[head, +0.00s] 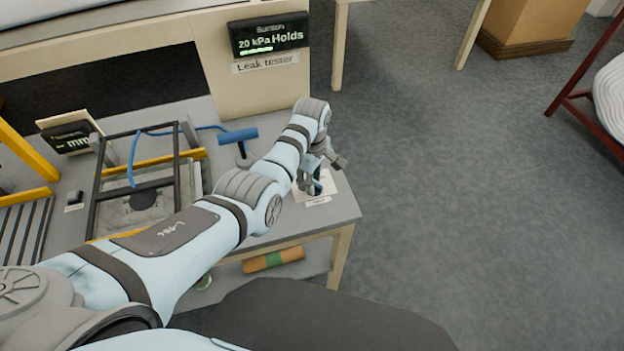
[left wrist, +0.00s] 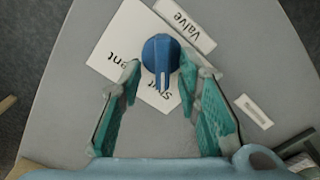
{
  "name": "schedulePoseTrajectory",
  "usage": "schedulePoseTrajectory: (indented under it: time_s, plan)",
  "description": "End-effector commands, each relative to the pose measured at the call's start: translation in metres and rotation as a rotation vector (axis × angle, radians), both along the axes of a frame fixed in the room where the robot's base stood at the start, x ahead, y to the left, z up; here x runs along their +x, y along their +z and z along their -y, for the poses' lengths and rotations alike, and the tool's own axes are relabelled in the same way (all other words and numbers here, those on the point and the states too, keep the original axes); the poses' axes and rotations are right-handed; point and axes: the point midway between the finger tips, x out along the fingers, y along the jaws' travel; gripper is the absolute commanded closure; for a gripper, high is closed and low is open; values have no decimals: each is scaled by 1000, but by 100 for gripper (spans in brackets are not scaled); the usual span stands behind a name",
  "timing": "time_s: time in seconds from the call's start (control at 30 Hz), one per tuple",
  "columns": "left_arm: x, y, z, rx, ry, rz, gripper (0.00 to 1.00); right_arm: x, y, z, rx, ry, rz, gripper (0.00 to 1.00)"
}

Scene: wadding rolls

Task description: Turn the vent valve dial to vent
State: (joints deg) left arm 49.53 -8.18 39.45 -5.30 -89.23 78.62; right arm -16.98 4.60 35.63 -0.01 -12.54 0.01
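In the left wrist view the line points down at the word "Shut" on a white card (left wrist: 127,38). The card's other word, partly hidden and ending in "ent", lies left of the dial. A "Valve" label (left wrist: 184,25) lies beyond it. My left gripper (left wrist: 159,76) is open, with one green-padded finger on each side of the dial; I cannot tell whether they touch it. In the head view my left gripper (head: 319,178) is over the table corner and largely covers the dial. My right gripper is not in view.
The grey table (head: 342,208) ends close to the dial. A leak tester display (head: 269,36) reads "20 kPa Holds". A blue T-shaped handle (head: 238,136) and a black frame (head: 93,190) stand left. A green-orange roll (head: 273,260) lies on the lower shelf.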

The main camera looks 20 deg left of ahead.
Motion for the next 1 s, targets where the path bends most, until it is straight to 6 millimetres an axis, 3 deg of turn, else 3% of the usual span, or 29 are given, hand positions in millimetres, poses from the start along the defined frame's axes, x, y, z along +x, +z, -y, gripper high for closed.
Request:
schedulePoseTrajectory:
  time_s: [0.1, 0.3, 0.67, 1.0]
  plan:
    - [0, 1, 0, 0, 0, 0, 69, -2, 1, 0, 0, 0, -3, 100]
    - [0, 1, 0, 0, 1, -1, 100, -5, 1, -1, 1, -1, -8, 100]
    - [0, 1, -1, 1, -15, -2, 100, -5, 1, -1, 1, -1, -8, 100]
    - [1, 2, 0, 1, -175, -4, 100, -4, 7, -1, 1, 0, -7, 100]
